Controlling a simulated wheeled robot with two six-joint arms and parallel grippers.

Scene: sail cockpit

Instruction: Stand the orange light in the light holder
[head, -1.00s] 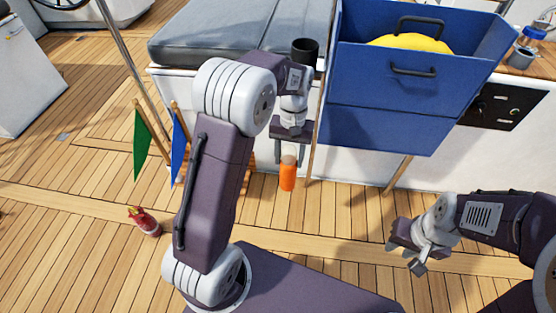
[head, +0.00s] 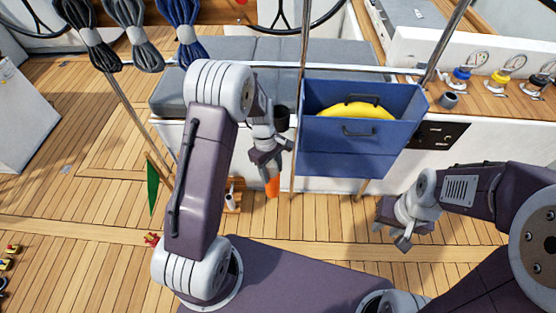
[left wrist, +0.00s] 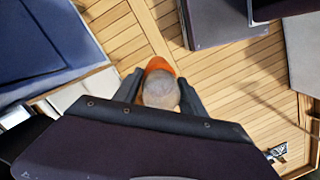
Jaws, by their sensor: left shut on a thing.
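The orange light (head: 272,187) has an orange body and a pale rounded end. My left gripper (head: 267,168) is shut on it and holds it in front of the white bench side, orange part down. In the left wrist view the light's pale end (left wrist: 161,91) sits between the two dark fingers. My right gripper (head: 390,232) looks open and empty over the deck at the right. A black cup (head: 282,118) is at the bench edge behind my left wrist. A small wooden rack (head: 233,208) with a white item stands on the deck. I cannot tell which is the light holder.
A blue bin (head: 345,162) with a yellow thing inside stands right of my left gripper, with a thin pole (head: 300,60) close by. A green flag (head: 152,187) and a small red item (head: 151,239) are left of my arm.

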